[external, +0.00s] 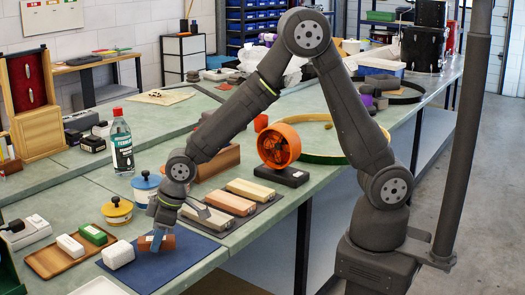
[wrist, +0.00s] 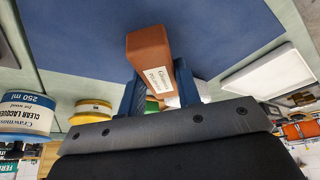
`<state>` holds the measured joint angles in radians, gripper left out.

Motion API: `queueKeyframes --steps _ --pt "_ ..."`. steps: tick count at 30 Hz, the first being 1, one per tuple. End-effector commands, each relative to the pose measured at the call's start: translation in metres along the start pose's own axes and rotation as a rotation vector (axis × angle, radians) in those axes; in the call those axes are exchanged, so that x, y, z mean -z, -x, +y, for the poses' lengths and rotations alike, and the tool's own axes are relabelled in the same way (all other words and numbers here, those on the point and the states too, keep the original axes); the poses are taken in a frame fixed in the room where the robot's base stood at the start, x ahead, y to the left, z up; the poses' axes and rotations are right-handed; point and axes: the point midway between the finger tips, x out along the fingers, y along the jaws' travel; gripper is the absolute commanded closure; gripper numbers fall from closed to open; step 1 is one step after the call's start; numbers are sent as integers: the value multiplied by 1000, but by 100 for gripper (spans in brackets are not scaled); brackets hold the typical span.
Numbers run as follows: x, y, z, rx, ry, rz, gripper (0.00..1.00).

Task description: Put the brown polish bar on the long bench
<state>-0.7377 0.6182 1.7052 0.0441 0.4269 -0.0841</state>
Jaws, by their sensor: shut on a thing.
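The brown polish bar (external: 168,242) is between the blue fingers of my gripper (external: 158,240), over the blue mat (external: 190,263) at the front of the green-topped bench (external: 82,198). In the wrist view the bar (wrist: 150,60) sticks out past my gripper (wrist: 155,95), with a white label on one face. The blue mat (wrist: 80,40) fills the background there. I cannot tell whether the bar touches the mat.
A wooden tray (external: 43,267) with green and white bars is left of the mat, near a white block (external: 118,254). Yellow (external: 117,210) and blue (external: 146,186) lacquer tins and a bottle (external: 121,145) stand behind. Wooden blocks (external: 228,202) lie on a dark mat to the right.

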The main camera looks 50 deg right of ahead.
Motion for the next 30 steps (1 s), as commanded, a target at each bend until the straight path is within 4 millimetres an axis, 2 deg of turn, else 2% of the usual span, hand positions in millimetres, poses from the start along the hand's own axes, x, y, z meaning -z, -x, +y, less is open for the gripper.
queueKeyframes --steps 4,15,22,27,30 --pt "10 28 4 -2 -2 5 99" --pt "-17 89 73 -2 -5 4 99" --pt "-25 108 93 -1 -2 1 99" --pt "-27 111 98 -3 -6 1 99" --pt "-31 109 111 -16 -38 -2 99"
